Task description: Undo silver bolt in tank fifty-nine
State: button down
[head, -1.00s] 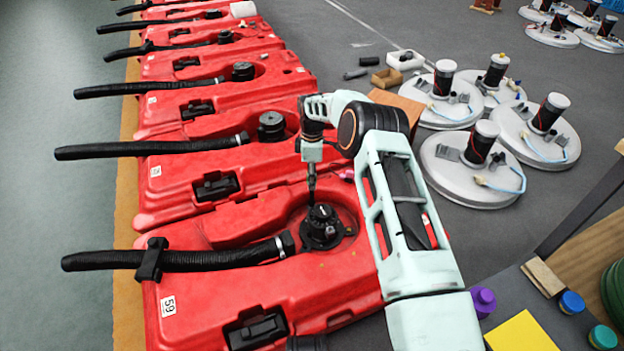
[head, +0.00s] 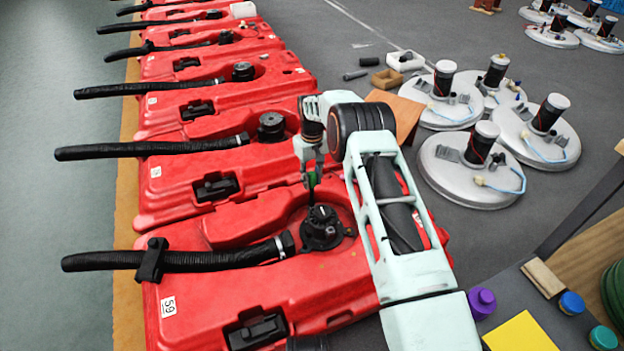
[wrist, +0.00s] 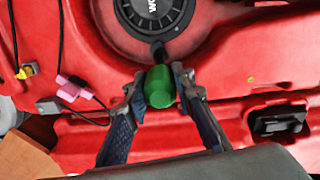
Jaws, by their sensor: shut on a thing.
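Tank fifty-nine (head: 230,285) is the nearest red tank, with its "59" label (head: 168,306) at the front left. A round black cap unit (head: 322,232) sits in its recess. It also shows at the top of the wrist view (wrist: 150,12), with white lettering. My gripper (head: 311,172) is over the far edge of this unit. In the wrist view, my gripper (wrist: 161,88) is shut on a green-handled tool (wrist: 159,86). Its dark shaft points at the cap's rim; I cannot tell whether it touches.
More red tanks (head: 215,170) with black hoses stand in a row behind. Grey round lids (head: 470,175) with black cylinders lie on the floor to the right. A bench with coloured caps is at lower right.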

jog(key=m, duration=1.3)
jog(key=shift+a+m, duration=0.1)
jog(key=shift+m, duration=0.3)
jog(key=m, duration=1.1)
jog(key=shift+m, duration=0.3)
jog(key=shift+f, duration=0.95)
dwell(0.4)
jog(key=n, duration=1)
jog(key=shift+r+n, duration=0.1)
jog(key=shift+n, duration=0.3)
